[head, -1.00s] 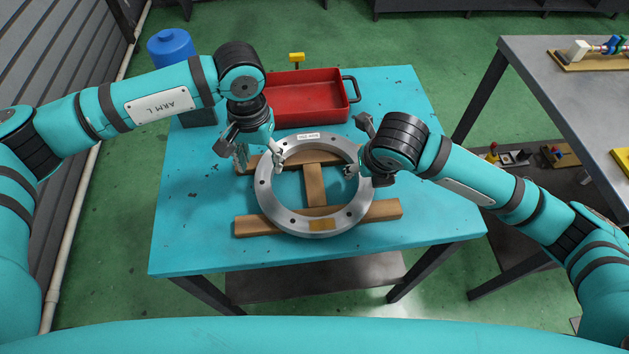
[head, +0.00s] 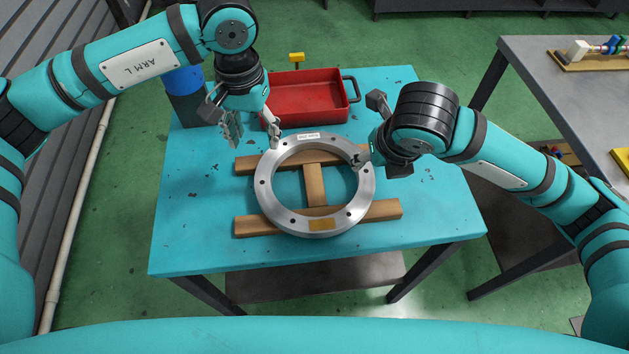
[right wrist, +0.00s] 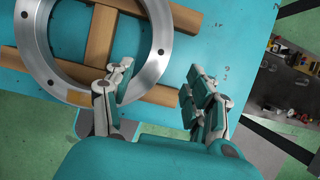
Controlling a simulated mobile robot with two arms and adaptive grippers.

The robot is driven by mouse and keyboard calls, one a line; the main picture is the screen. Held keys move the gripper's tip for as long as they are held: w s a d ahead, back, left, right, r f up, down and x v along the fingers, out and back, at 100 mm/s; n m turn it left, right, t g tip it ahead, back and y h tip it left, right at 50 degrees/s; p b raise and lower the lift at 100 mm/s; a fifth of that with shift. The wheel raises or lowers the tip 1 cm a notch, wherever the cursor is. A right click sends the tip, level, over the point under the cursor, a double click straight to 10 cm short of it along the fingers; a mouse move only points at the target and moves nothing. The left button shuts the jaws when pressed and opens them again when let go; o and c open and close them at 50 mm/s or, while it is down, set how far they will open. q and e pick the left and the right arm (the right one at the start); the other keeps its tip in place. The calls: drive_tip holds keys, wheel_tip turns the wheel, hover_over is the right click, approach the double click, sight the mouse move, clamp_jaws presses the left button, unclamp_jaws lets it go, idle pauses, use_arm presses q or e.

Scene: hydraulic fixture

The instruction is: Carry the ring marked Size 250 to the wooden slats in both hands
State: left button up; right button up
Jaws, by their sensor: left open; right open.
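The grey metal ring (head: 267,197) lies flat on the wooden slats (head: 384,210) on the blue table. A small white label, too small to read surely, sits on its far rim, and a gold plate on its near rim. My left gripper (head: 253,136) is open and empty, beyond the ring's far left edge and apart from it. My right gripper (head: 372,130) is open at the ring's right side; one finger overlaps the rim in the head view. In the right wrist view the right gripper (right wrist: 160,80) has one finger over the ring's rim (right wrist: 150,75) and the other over bare table.
A red tray (head: 345,112) with a handle stands at the back of the blue table (head: 195,235). A blue container (head: 184,80) is at the back left, partly behind my left arm. A grey bench (head: 560,105) stands to the right. The table's left and front parts are clear.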

drive_tip(key=shift+v, duration=1.6)
